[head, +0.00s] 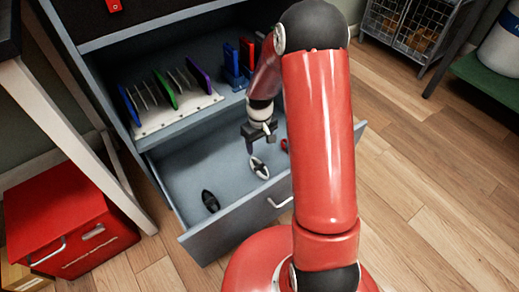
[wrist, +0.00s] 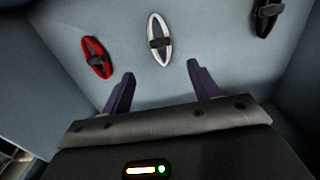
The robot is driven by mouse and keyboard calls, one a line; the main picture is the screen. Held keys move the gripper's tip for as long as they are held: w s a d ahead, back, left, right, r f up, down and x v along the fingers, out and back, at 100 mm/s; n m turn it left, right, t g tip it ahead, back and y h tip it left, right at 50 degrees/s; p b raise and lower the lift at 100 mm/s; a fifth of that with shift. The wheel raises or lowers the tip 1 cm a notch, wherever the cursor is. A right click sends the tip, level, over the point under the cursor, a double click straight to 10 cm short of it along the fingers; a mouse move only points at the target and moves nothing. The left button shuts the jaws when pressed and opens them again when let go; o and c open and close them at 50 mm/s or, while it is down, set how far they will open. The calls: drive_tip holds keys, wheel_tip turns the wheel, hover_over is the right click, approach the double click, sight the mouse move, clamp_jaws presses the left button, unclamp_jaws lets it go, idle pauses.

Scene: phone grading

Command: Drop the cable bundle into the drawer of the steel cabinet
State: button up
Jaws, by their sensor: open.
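The steel cabinet (head: 170,128) stands in front of me with its lower drawer (head: 187,176) pulled open. Three cable bundles lie on the drawer floor: a white one (head: 260,168), a black one (head: 210,202) and a red one (head: 285,145). The wrist view shows the white bundle (wrist: 159,40) in the middle, the red bundle (wrist: 96,57) at left and the black bundle (wrist: 266,14) at the top right. My gripper (head: 252,150) is over the drawer, pointing down. Its fingers (wrist: 158,88) are apart with nothing between them, close to the white bundle.
A shelf above the drawer holds a white rack (head: 180,117) with colored upright panels and a blue holder (head: 236,65). A red box (head: 65,220) stands at the left beside a table leg. Wire baskets (head: 412,25) stand at the back right. The wooden floor at right is clear.

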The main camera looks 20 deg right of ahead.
drive_tip(key=s+a+r+m+t, duration=0.1)
drive_tip(key=s+r, duration=0.3)
drive_tip(key=r, duration=0.6)
drive_tip(key=s+r+m+t, duration=0.1)
drive_tip(key=s+r+t, duration=0.15)
drive_tip(key=r, duration=0.75)
drive_tip(key=s+a+r+t, duration=0.1)
drive_tip(key=s+r, duration=0.3)
drive_tip(key=s, duration=0.4)
drive_tip(key=s+r+m+t, duration=0.1)
drive_tip(key=s+r, duration=0.4)
drive_tip(key=s, duration=0.4)
drive_tip(key=shift+a+r+m, duration=0.25)
drive_tip(key=shift+a+m, duration=0.05)
drive_tip(key=shift+a, duration=0.1)
drive_tip(key=shift+s+r, duration=0.1)
